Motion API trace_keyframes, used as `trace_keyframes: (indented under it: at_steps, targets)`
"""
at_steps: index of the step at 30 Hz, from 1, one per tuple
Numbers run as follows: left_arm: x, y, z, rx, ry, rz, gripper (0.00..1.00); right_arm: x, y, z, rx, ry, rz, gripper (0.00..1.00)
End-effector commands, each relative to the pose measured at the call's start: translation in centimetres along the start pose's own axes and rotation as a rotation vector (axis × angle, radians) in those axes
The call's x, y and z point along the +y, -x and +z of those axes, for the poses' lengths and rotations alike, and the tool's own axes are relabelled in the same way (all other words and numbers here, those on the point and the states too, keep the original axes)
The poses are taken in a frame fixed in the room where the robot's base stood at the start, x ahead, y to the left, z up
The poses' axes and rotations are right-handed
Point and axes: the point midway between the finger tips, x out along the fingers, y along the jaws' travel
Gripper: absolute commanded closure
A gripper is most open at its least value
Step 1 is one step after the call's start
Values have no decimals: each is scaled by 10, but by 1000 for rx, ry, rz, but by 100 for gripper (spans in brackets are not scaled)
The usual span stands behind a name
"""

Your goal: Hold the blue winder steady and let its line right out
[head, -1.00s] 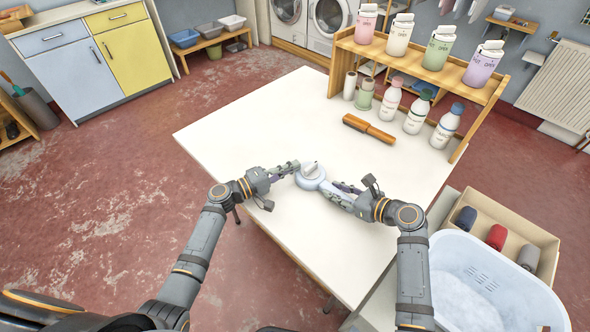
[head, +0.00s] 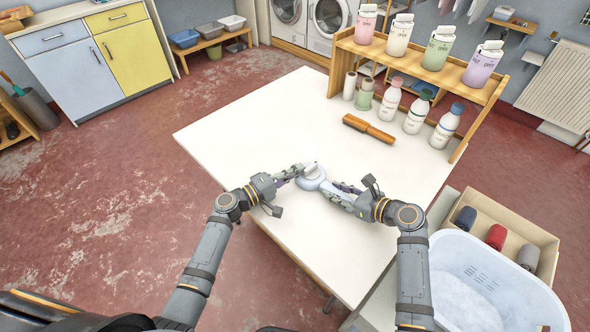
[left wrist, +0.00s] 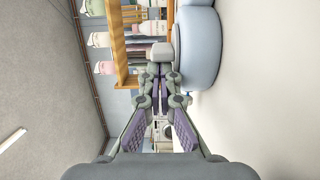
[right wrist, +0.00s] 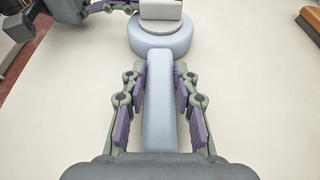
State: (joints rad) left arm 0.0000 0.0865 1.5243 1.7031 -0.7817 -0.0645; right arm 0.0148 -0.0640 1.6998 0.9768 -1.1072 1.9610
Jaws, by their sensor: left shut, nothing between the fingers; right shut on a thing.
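The pale blue winder (head: 311,182) lies on the white table, with a round body and a long straight handle (right wrist: 159,105). A whitish crank piece (right wrist: 160,10) sits on top of its body. My right gripper (head: 337,189) is shut on the handle, one finger on each side in the right wrist view (right wrist: 160,75). My left gripper (head: 299,170) is shut and empty beside the crank. In the left wrist view its fingertips (left wrist: 161,75) are close to a whitish knob (left wrist: 162,52), with the blue body (left wrist: 198,50) to the right. Contact with the knob is unclear. No line is visible.
A brown-orange brush-like object (head: 368,130) lies on the table (head: 235,128) beyond the winder. Bottles (head: 416,116) and a wooden shelf (head: 430,60) stand at the back right. A white-blue basket (head: 490,285) is at the lower right. The table's left part is clear.

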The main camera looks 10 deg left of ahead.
Motion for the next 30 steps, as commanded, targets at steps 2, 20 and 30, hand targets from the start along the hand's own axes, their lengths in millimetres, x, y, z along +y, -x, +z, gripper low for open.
trace_keyframes:
  at_steps: [2,20,30]
  targets:
    - [0,0,1,13,1,0,100,0,0,0,-1,0,0,100]
    - [0,2,7,140,1,2,100,0,0,0,-1,0,0,100]
    - [0,4,14,208,2,1,100,0,0,0,-1,0,-1,100]
